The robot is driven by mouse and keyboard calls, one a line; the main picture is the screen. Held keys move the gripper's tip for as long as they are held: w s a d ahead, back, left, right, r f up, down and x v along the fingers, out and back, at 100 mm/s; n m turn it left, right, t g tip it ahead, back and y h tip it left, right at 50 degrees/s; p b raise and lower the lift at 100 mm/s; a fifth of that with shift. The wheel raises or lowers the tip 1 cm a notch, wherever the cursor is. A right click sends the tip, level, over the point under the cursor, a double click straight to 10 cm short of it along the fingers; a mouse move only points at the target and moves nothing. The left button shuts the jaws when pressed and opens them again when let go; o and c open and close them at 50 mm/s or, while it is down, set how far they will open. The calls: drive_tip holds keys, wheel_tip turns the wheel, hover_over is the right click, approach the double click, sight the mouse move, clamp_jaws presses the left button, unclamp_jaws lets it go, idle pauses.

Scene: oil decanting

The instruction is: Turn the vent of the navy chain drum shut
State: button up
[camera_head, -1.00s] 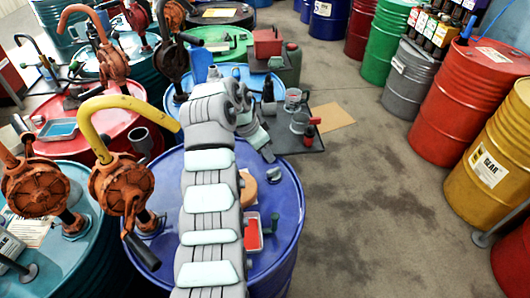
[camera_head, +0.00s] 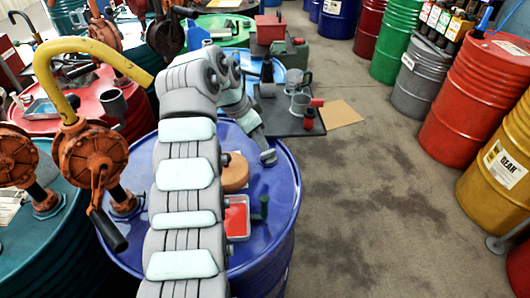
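The navy drum (camera_head: 283,190) stands upright in the middle, its top partly hidden behind my arm. A small grey fitting (camera_head: 268,157), which looks like its vent, sits near the far right of the drum top. My gripper (camera_head: 262,145) points down at this fitting from the upper left, right above or against it. I cannot tell whether they touch. Its fingers are too small and hidden to show whether they are open or shut.
A brown round item (camera_head: 235,172), a red tray (camera_head: 237,217) and a dark green item (camera_head: 258,210) lie on the drum top. A rusty hand pump with a yellow spout (camera_head: 88,155) stands left. A dark mat with cups (camera_head: 290,122) lies behind.

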sight(267, 152)
drive_tip(key=b+x, duration=0.1)
drive_tip(key=x, duration=0.5)
drive_tip(key=shift+f, duration=0.2)
drive_tip(key=shift+c, duration=0.2)
clamp_jaws()
drive_tip(key=shift+r, duration=0.1)
